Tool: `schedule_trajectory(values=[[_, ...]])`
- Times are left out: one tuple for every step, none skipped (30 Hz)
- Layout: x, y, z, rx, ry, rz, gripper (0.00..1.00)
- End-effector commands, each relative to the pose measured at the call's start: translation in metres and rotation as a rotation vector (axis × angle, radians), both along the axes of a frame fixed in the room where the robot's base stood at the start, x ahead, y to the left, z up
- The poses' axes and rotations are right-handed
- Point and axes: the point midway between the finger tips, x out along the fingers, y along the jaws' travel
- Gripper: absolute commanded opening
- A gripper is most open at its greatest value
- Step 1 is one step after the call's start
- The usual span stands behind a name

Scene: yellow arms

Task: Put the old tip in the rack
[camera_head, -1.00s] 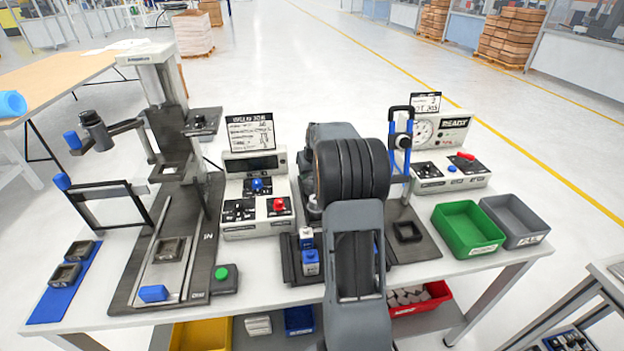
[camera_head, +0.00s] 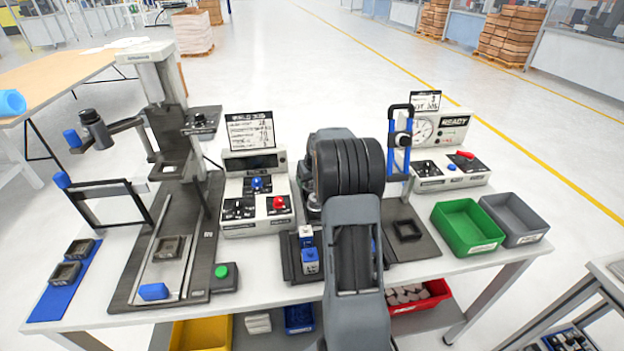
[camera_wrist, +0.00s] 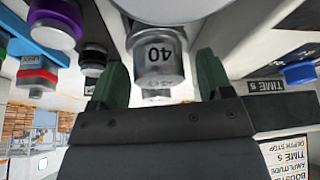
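In the wrist view a silver cylindrical tip marked 40 (camera_wrist: 158,62) sits between the two dark green fingers of my gripper (camera_wrist: 162,82). A gap shows on each side of it, so the gripper looks open around it. Nearby at the upper left is a blue bar (camera_wrist: 22,47), possibly the rack, with a purple-ringed piece (camera_wrist: 55,22) and a red-banded piece (camera_wrist: 38,75) beside it. In the head view my arm hides the gripper and the tip.
A control box with a red knob (camera_head: 278,204) stands left of my arm. Blue-and-white blocks (camera_head: 309,258) stand close to it.

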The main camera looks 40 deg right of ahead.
Motion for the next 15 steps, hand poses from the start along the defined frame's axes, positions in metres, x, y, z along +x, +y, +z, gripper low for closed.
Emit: schedule_trajectory(values=[[0.0, 0.0, 0.0, 0.0, 0.0, 0.0, 0.73], [0.0, 0.0, 0.0, 0.0, 0.0, 0.0, 0.73], [0.0, 0.0, 0.0, 0.0, 0.0, 0.0, 0.73], [0.0, 0.0, 0.0, 0.0, 0.0, 0.0, 0.73], [0.0, 0.0, 0.0, 0.0, 0.0, 0.0, 0.73], [0.0, 0.0, 0.001, 0.0, 0.0, -0.001, 0.73], [0.0, 0.0, 0.001, 0.0, 0.0, -0.001, 0.73], [0.0, 0.0, 0.003, 0.0, 0.0, -0.001, 0.73], [0.0, 0.0, 0.006, 0.0, 0.0, -0.001, 0.73], [-0.001, 0.0, 0.007, -0.001, -0.002, -0.001, 0.73], [-0.003, 0.0, 0.01, -0.001, -0.002, -0.001, 0.73], [-0.005, 0.0, 0.016, -0.001, -0.003, -0.001, 0.73], [-0.007, 0.001, 0.02, -0.001, -0.003, -0.001, 0.73], [-0.009, 0.001, 0.025, -0.002, -0.004, -0.002, 0.73], [-0.012, 0.002, 0.032, -0.001, -0.004, -0.001, 0.73]])
